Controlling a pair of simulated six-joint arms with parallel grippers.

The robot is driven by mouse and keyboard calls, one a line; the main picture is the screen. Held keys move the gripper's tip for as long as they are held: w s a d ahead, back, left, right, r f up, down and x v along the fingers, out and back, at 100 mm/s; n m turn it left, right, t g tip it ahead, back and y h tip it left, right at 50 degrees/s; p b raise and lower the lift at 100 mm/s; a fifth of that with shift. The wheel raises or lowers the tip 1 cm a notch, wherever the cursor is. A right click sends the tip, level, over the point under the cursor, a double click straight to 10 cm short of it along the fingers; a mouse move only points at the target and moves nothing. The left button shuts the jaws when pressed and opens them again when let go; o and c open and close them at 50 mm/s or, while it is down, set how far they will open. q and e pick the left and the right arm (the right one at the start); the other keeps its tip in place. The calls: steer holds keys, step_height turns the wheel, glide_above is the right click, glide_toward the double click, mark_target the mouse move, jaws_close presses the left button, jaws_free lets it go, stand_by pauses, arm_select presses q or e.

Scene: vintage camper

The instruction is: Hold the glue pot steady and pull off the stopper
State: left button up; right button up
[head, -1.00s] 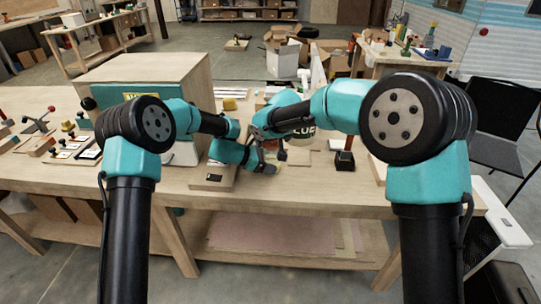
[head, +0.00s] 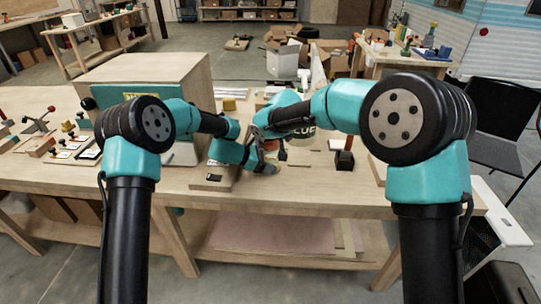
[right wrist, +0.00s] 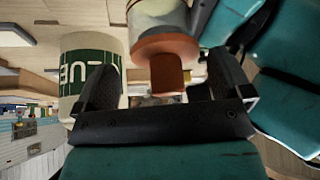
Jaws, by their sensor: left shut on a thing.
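In the head view the pot is small and mostly hidden by my grippers.
A large tin with a green GLUE label (right wrist: 77,72) stands close by, partly behind my right arm in the head view. A dark block (head: 344,160) stands to the right on the bench (head: 320,190). A wooden box cabinet (head: 150,68) stands left. The front bench strip is clear.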

steer(key=shift+o, duration=0.7)
steer(key=shift+r, duration=0.1)
steer(key=shift+s+r, duration=0.1)
steer(key=v, duration=0.8)
steer(key=w+d+r+t+h, duration=0.1)
steer(key=d, duration=1.4)
steer(key=w+d+r+m+t+h, duration=0.1)
steer(key=d, duration=1.4)
steer(key=shift+w+d+r, duration=0.2)
steer(key=shift+w+d, duration=0.05)
steer(key=shift+w, duration=0.15)
arm_select(q)
steer(key=o, duration=0.8)
